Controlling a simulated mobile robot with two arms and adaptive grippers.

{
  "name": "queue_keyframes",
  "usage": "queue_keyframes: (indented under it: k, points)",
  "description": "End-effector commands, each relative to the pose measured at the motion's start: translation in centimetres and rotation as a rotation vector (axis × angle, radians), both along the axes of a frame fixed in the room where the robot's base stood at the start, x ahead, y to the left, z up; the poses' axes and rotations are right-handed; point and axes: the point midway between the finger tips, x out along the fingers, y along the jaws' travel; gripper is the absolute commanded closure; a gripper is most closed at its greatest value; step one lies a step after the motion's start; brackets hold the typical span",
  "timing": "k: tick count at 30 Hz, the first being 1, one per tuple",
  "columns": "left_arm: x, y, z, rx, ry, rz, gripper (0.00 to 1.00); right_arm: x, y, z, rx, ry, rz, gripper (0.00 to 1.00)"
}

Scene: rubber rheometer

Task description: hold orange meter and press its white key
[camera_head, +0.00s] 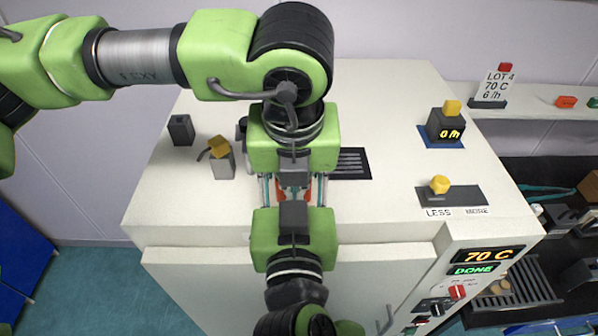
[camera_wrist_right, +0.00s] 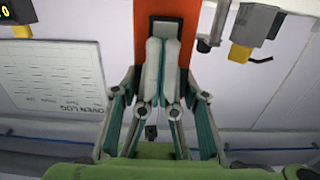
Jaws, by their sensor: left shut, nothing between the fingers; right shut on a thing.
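The orange meter (camera_head: 291,187) shows as a small patch between my two grippers in the head view, above the white cabinet top. In the right wrist view the orange meter (camera_wrist_right: 200,30) stands behind my finger pads, with a pale dark-framed panel (camera_wrist_right: 165,26) on its face. My right gripper (camera_wrist_right: 162,75) is shut on the meter; its pale pads lie close together over the meter's lower part. In the head view my right gripper (camera_head: 294,212) comes from below. My left gripper (camera_head: 293,172) faces it from above, shut and empty. I cannot make out the white key.
The white cabinet (camera_head: 390,190) carries a grey block with a yellow top (camera_head: 221,158), a dark block (camera_head: 180,130), a "0 /h" display (camera_head: 445,127) and a yellow LESS/MORE slider (camera_head: 440,185). The panel reads 70 C (camera_head: 488,256) and DONE (camera_head: 474,269). A cluttered shelf lies right.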

Motion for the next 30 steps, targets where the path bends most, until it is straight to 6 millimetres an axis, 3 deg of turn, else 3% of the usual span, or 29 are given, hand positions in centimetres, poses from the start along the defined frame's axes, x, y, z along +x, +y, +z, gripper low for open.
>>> queue_keyframes:
  k: [8, 14, 28, 30]
  points:
    - [0.5, 0.2, 0.3, -0.001, -0.016, 0.011, 1.00, -0.2, 0.1, -0.4, 0.001, 0.013, 0.004, 0.94]
    - [-1.5, 0.1, 0.5, -0.001, -0.018, 0.007, 1.00, -0.2, 0.1, -0.5, 0.000, 0.014, 0.003, 0.94]
    - [-3.8, 0.0, 9.6, -0.003, -0.013, 0.005, 1.00, -0.1, 0.1, -0.6, -0.003, 0.016, 0.002, 0.94]
    - [-4.4, -0.7, 9.9, -0.039, 0.034, -0.015, 1.00, -0.1, 0.1, -0.7, -0.003, 0.017, 0.002, 0.94]
